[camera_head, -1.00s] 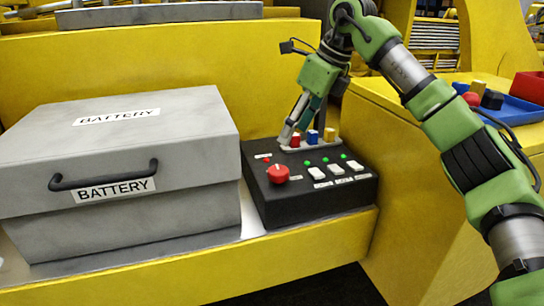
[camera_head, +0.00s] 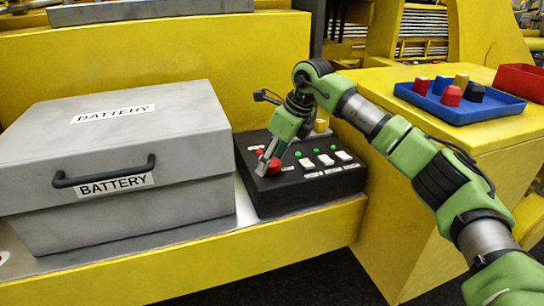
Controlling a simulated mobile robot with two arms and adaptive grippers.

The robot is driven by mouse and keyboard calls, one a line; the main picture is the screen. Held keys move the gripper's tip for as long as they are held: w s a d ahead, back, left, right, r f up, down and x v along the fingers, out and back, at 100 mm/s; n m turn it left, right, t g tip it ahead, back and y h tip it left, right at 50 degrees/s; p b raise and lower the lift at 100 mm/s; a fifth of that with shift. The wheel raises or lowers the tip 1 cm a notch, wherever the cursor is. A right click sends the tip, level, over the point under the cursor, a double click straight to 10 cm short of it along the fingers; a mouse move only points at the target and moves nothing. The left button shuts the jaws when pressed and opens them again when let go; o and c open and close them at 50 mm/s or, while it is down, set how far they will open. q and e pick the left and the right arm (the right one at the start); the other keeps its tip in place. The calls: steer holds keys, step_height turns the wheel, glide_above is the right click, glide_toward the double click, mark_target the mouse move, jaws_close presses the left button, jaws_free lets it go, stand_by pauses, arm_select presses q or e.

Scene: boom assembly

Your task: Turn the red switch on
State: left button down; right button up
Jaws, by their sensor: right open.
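The red switch (camera_head: 275,168) is a round knob on the left front of a black control box. My right gripper (camera_head: 264,166) is over it, pointing down, and its fingers hide part of the knob. The gripper is open. I cannot tell whether the fingers touch the knob. The black control box (camera_head: 305,193) also carries several white switches (camera_head: 325,160) with green lights above them. My left gripper is not in view.
A grey battery case (camera_head: 125,215) with a black handle stands just left of the box on the yellow ledge. A blue tray (camera_head: 500,108) with coloured plugs (camera_head: 451,96) lies on the yellow surface at right. A red bin (camera_head: 522,82) is behind it.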

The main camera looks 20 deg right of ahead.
steer(key=shift+f, duration=0.1)
steer(key=shift+c, duration=0.3)
steer(key=c, duration=1)
steer(key=shift+n, duration=0.3)
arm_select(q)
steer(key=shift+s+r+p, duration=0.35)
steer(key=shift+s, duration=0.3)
arm_select(e)
steer(key=shift+n+y, duration=0.3)
steer(key=shift+n, duration=0.2)
steer(key=o, duration=1.1)
steer(key=shift+c, duration=0.2)
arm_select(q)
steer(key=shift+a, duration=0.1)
arm_select(e)
steer(key=v, duration=1.2)
steer(key=shift+w, duration=0.25)
